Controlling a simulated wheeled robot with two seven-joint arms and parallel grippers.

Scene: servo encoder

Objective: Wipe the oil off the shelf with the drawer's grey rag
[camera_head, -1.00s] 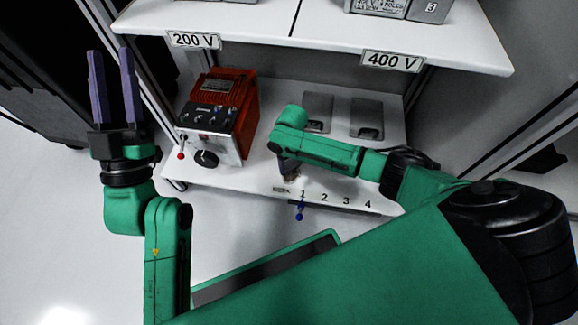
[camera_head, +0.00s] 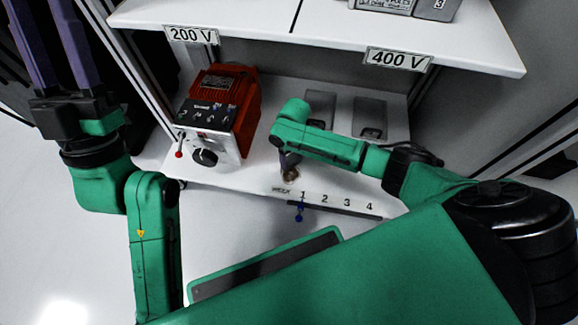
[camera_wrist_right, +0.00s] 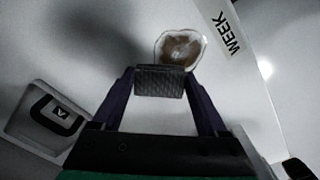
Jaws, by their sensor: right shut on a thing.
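My right gripper (camera_wrist_right: 160,92) is shut on the grey rag (camera_wrist_right: 160,80), a dark woven pad between its purple fingers. In the head view, the wrist and arm partly hide this gripper (camera_head: 288,162). The brown oil (camera_wrist_right: 180,46) lies on the white shelf (camera_wrist_right: 110,45), just beyond the rag, whose edge overlaps it in the wrist view. I cannot tell whether they touch. The oil also shows in the head view (camera_head: 290,175), near the shelf's front edge. My left gripper (camera_head: 48,45) is open and empty at the upper left, away from the shelf.
An orange device (camera_head: 222,95) with knobs and a red-tipped lever stands left of the oil. Grey plates (camera_head: 369,118) lie at the back right. A WEEK 1-4 strip (camera_head: 325,200) with a blue piece runs along the front edge. The upper shelf (camera_head: 255,22) overhangs behind.

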